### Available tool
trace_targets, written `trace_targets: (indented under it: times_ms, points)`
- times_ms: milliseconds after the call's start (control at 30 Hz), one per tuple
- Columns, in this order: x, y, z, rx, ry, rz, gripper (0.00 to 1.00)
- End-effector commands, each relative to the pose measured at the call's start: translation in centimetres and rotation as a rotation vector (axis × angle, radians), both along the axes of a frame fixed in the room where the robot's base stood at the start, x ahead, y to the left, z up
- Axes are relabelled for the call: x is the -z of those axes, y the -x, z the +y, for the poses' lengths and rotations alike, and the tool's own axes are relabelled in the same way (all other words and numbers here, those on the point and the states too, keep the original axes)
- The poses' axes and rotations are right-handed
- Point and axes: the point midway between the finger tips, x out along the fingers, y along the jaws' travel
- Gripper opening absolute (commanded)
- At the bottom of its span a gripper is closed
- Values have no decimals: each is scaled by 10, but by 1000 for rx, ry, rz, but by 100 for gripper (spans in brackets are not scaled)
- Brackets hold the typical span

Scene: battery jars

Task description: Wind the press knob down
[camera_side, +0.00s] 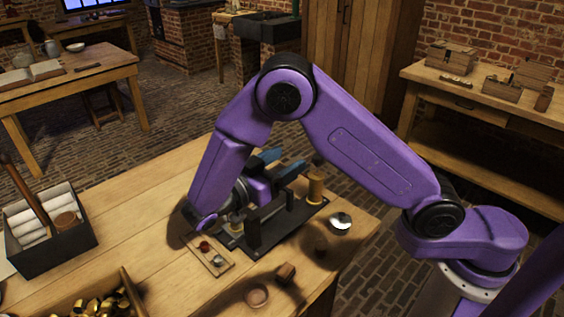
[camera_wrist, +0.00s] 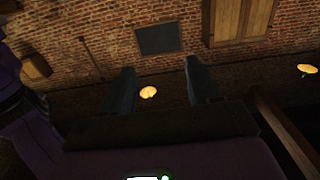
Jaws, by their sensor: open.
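A black press-like fixture (camera_side: 268,228) with upright plates stands on the wooden table under my arm. A tan cylinder (camera_side: 316,188) with a dark top stands at its right end; I cannot tell whether this is the press knob. My gripper (camera_side: 290,160) is open, its blue fingers pointing sideways above the back of the fixture, left of the cylinder and apart from it. My gripper also shows in the wrist view (camera_wrist: 157,68), its two dark fingers spread with nothing held. The forearm hides part of the fixture.
A small wooden tray (camera_side: 208,255) with small parts lies in front of the fixture. A shiny-topped round item (camera_side: 341,222), a small brown block (camera_side: 286,272) and a round disc (camera_side: 257,295) are nearby. A dark box (camera_side: 50,250) of white rolls stands at left.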

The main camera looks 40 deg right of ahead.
Motion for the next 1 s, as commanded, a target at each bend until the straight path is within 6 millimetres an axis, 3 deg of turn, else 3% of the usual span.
trace_targets:
  times_ms: [167,267,500,700,867,1000]
  points:
    - [4,-1,3,-47,22,-7,63]
    - [16,-5,12,-192,74,-33,63]
    - [73,-9,62,-785,119,-68,63]
    - [116,5,95,-1109,34,-17,63]
    - [128,8,102,-1182,-3,2,63]
    - [128,-4,97,-1181,-6,0,63]
